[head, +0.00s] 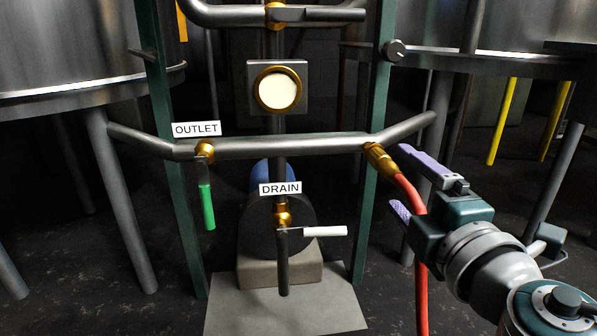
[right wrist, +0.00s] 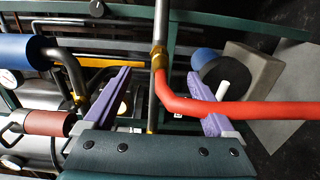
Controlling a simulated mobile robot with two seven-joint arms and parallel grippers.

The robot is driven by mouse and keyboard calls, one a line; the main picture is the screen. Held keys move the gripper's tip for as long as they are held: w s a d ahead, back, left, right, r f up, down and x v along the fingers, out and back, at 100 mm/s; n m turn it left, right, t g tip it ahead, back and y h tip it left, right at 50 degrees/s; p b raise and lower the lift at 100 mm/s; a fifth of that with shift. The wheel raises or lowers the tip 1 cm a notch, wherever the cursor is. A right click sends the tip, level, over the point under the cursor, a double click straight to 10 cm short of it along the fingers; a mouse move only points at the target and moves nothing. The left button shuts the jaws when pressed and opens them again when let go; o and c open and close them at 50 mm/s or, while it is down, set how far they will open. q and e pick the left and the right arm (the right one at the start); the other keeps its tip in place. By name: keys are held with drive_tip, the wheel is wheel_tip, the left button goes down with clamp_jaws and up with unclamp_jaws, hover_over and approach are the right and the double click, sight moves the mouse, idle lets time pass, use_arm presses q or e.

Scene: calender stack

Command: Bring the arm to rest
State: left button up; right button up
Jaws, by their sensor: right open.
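My right gripper (head: 398,180) is at the right of the head view, its two purple fingers spread apart and pointing left toward the pipework. In the right wrist view the open fingers (right wrist: 160,76) stand wide apart with nothing clamped between them. A red hose (head: 418,215) hangs from a brass fitting (head: 379,157) at the right end of the horizontal pipe and runs down close by the fingers. In the right wrist view the hose (right wrist: 260,110) crosses in front of one finger; whether they touch I cannot tell. My left gripper is not in view.
The OUTLET valve has a green handle (head: 207,206) pointing down. The DRAIN valve has a white handle (head: 325,231) pointing right. A round gauge (head: 280,89) sits above the horizontal pipe (head: 290,147). Green posts (head: 376,120) and steel tanks (head: 70,60) flank the pipework.

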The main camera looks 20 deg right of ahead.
drive_tip(key=s+d+f+m+g+h, duration=0.25)
drive_tip(key=s+f+m+g, duration=0.35)
drive_tip(key=s+m, duration=0.4)
drive_tip(key=s+a+f+m+g+y, duration=0.3)
drive_tip(key=s+a+g+y, duration=0.45)
drive_tip(key=s+a, duration=0.5)
wheel_tip(320, 180, up, 104)
drive_tip(key=p, duration=10.4)
drive_tip(key=shift+s+d+h, duration=0.4)
drive_tip(key=shift+d, duration=0.05)
